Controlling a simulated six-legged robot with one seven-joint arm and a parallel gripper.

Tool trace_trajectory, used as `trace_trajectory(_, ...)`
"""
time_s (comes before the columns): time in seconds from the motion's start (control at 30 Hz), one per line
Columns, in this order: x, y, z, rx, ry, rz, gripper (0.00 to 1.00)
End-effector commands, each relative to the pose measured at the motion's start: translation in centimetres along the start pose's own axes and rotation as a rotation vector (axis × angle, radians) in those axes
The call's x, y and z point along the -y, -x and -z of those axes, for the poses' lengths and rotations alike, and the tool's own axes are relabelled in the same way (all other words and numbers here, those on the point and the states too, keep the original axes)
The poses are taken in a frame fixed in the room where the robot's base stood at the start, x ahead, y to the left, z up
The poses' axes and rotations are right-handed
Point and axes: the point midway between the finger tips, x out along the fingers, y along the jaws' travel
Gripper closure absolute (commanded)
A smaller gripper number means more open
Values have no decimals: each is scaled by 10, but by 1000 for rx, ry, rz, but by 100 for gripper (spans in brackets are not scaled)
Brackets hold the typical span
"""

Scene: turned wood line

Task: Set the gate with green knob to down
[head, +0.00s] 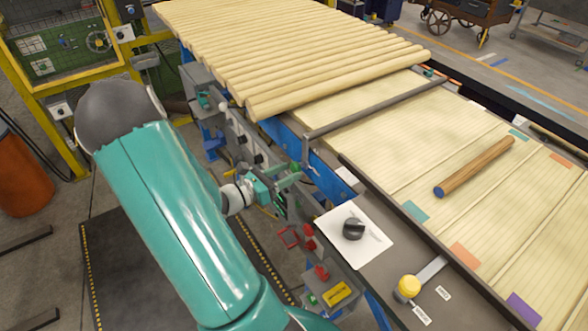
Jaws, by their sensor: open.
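My gripper (282,183) is at the end of my teal arm, low beside the line's near side, among small levers and fittings. Its jaws are open, with nothing clearly held between them. A grey gate bar (375,106) lies across the pale bed, just in front of the row of round wooden rods. The bar's near end, with a thin upright post, is close above my gripper. I cannot make out a green knob for certain; the area around my gripper is small and crowded. Whether the gate is up or down cannot be told.
A black rotary knob (353,229) sits on a white plate. A yellow knob (408,288) on a grey lever stands nearer the front. Several wooden rods (300,55) fill the back of the bed. One brown rod (474,166) lies on the right.

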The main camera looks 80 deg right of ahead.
Motion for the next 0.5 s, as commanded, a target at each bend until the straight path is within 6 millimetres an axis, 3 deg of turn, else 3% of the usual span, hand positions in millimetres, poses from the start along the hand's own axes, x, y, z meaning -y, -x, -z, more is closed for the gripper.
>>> trace_trajectory(0.3,-1,71,0,0,1,-5,48)
trace_trajectory(0.5,0,97,0,-1,2,-2,48)
